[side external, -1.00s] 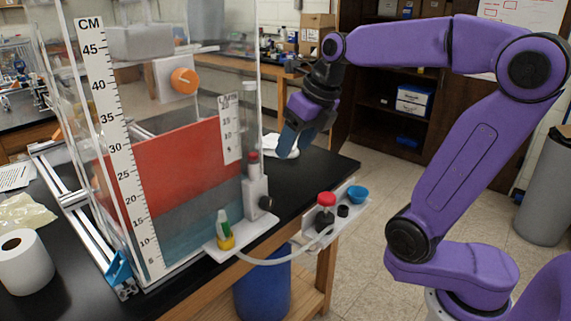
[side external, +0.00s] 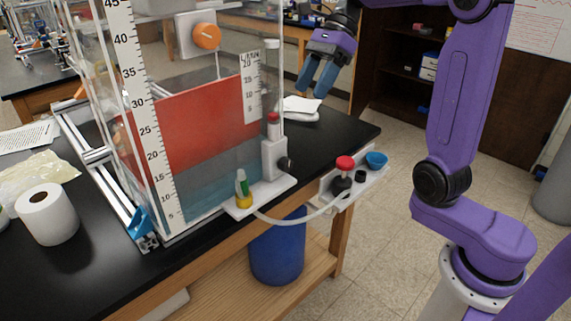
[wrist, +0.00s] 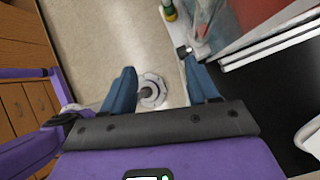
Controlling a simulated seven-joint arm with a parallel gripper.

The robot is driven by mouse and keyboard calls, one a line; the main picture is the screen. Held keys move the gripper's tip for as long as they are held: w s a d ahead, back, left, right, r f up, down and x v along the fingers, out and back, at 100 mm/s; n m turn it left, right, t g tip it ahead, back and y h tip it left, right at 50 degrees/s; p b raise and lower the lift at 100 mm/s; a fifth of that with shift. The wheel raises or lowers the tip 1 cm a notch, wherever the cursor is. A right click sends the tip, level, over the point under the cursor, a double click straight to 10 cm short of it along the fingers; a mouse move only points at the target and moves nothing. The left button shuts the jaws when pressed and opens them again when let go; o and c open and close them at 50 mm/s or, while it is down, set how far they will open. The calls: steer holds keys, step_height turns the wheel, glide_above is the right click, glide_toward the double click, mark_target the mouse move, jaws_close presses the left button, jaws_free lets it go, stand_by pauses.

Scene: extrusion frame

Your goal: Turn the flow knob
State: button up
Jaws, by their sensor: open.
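The clear tank (side external: 215,110) holds red and blue-grey layers behind a centimetre scale. An orange round knob (side external: 207,36) sits on a white plate on the tank. A smaller black knob (side external: 286,164) is on the side of the white block at the tank's lower right corner. It seems to show in the wrist view too (wrist: 184,50), near the right finger. I cannot tell which is the flow knob. My gripper (side external: 313,88) is open and empty, pointing down beyond the tank's right side, apart from both knobs. Its spread fingers (wrist: 160,70) frame the wrist view.
A small shelf (side external: 352,186) with a red-topped knob (side external: 345,163) and a blue cup (side external: 376,160) juts from the black bench. A hose (side external: 300,218) runs to it. White paper (side external: 301,108) lies behind the tank. A paper roll (side external: 48,215) stands front left.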

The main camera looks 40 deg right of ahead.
steer(key=w+d+r+n+y, duration=0.25)
steer(key=d+n+y, duration=0.55)
steer(key=n, duration=0.8)
steer(key=n+y, duration=0.2)
steer(key=n, duration=0.3)
glide_toward(286, 164)
steer(key=a, duration=0.3)
steer(key=w+a+f, duration=0.1)
steer(key=a, duration=0.2)
steer(key=a+f, duration=0.1)
steer(key=a, duration=0.1)
steer(key=shift+w+a+f, duration=0.15)
steer(key=shift+w+a, duration=0.05)
steer(key=shift+a, duration=0.2)
steer(key=c, duration=0.9)
steer(key=shift+h, duration=0.4)
